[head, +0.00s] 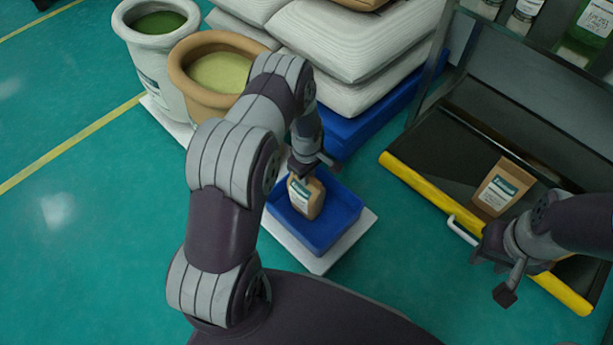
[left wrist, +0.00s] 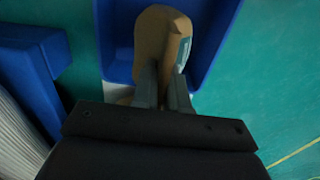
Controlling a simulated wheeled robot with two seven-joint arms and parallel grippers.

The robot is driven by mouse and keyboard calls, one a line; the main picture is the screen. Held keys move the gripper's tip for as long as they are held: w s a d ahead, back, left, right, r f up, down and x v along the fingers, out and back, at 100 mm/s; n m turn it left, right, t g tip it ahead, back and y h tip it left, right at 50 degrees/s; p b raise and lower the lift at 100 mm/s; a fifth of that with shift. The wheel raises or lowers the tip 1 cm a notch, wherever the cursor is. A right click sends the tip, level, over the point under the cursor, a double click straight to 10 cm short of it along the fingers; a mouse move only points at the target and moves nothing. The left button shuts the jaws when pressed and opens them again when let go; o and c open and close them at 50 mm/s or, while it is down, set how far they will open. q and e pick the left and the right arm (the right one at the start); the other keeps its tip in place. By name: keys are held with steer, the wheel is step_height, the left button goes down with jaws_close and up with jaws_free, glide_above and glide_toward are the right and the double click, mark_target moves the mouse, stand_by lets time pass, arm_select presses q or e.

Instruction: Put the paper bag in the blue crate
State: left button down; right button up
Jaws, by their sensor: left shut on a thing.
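A brown paper bag (head: 307,199) with a pale and green label is in the jaws of my left gripper (head: 303,174). The bag is over the blue crate (head: 338,228), within its outline; I cannot tell whether it touches the crate's floor. In the left wrist view the paper bag (left wrist: 158,35) is between the two fingers (left wrist: 162,88), with the crate's blue wall (left wrist: 217,40) beside it. My right gripper (head: 492,278) is at the right, its fingers apart and empty, near the yellow-edged shelf.
The crate stands on a white board (head: 318,264) on the green floor. Sacks (head: 345,45) on a blue pallet (head: 365,125) are behind it. Two tubs (head: 205,75) stand at the back left. Another paper bag (head: 500,188) stands on the dark shelf with a yellow edge (head: 420,182).

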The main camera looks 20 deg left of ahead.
arm_select(q)
steer(key=c, duration=1.1)
jaws_free()
steer(key=shift+f, duration=0.1)
steer(key=shift+c, duration=0.2)
steer(key=s+d+r+m+p, duration=0.2)
steer(key=r+m+p, duration=0.15)
steer(key=r, duration=0.85)
steer(key=s+d+r+m+p, duration=0.1)
steer(key=s+r+m+p, duration=0.2)
steer(key=r, duration=0.9)
steer(key=s+d+r+m+t, duration=0.1)
steer(key=s+d+r+m, duration=0.2)
steer(key=s+r+m, duration=0.5)
steer(key=s, duration=0.3)
steer(key=shift+s+d+r+p, duration=0.15)
steer(key=shift+s+r+p, duration=0.05)
steer(key=shift+r+p, duration=0.15)
